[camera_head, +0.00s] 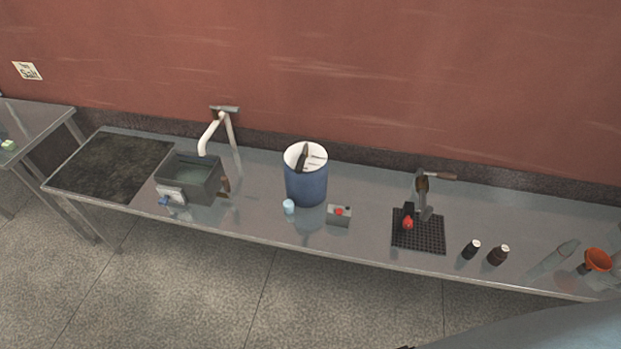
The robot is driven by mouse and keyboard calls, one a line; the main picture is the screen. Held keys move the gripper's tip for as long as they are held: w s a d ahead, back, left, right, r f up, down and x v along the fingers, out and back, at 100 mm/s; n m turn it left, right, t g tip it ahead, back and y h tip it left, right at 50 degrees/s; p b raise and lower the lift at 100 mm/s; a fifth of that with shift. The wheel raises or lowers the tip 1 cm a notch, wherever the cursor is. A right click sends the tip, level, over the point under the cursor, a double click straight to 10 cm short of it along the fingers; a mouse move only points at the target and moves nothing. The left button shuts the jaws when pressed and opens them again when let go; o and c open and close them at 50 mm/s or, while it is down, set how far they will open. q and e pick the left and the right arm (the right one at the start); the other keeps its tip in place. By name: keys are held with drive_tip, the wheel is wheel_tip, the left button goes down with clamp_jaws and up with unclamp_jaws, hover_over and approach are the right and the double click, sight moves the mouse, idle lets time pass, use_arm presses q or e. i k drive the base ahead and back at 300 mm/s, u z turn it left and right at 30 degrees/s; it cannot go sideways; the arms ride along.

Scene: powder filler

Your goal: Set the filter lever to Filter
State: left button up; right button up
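A blue cylinder (306,186) stands on the metal table near its middle. Its white round top (293,155) carries a dark lever (304,156) that runs roughly from front to back. Small dark markings lie on the white top to the right of the lever, too small to read. I cannot tell for sure that this is the filter lever, or which setting it points at. Neither of my grippers is in view.
The long table (365,181) also holds a grey basin (190,180), a light blue cup (289,207), a grey box with a red button (339,215), a black grid mat (432,240), two dark bottles and an orange funnel (597,260). A red wall stands behind.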

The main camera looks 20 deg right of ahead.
sight(299, 168)
drive_tip(key=u, duration=0.8)
drive_tip(key=i, duration=0.8)
drive_tip(key=z, duration=0.8)
